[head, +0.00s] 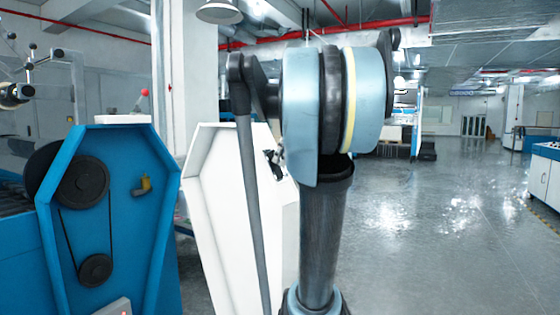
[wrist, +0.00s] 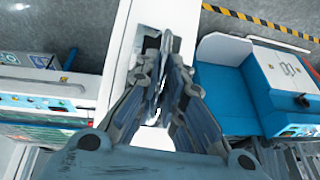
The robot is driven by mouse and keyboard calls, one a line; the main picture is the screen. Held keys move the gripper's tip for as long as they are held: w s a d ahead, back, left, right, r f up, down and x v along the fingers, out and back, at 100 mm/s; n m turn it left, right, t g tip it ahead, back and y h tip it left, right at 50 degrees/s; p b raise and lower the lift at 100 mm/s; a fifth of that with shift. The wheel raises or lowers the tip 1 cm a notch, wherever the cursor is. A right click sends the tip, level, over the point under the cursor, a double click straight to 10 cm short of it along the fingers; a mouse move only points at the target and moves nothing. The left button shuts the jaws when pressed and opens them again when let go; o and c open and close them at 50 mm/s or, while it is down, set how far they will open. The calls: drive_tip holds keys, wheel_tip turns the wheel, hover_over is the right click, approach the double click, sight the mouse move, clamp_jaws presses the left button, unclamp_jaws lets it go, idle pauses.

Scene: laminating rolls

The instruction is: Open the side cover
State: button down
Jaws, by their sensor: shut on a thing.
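The white side cover (head: 225,205) stands swung out to the right of the blue machine housing (head: 140,230). Its raised rim faces me at the left. The housing's dark pulleys (head: 84,180) and belt are exposed. My gripper (head: 275,163) is at the upper right part of the cover, partly hidden behind my arm. In the wrist view my gripper (wrist: 165,45) has its fingers close together against the white cover (wrist: 128,62), shut on a part of it. The exact part held is hidden between the fingers.
A white pillar (head: 188,80) stands behind. Open glossy floor (head: 430,230) lies to the right, with white cabinets (head: 545,180) at the far right edge. My arm blocks the middle of the head view.

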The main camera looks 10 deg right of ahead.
drive_tip(key=c, duration=1.7)
unclamp_jaws()
drive_tip(key=shift+w, duration=0.1)
drive_tip(key=v, duration=1.2)
drive_tip(key=shift+f, duration=0.1)
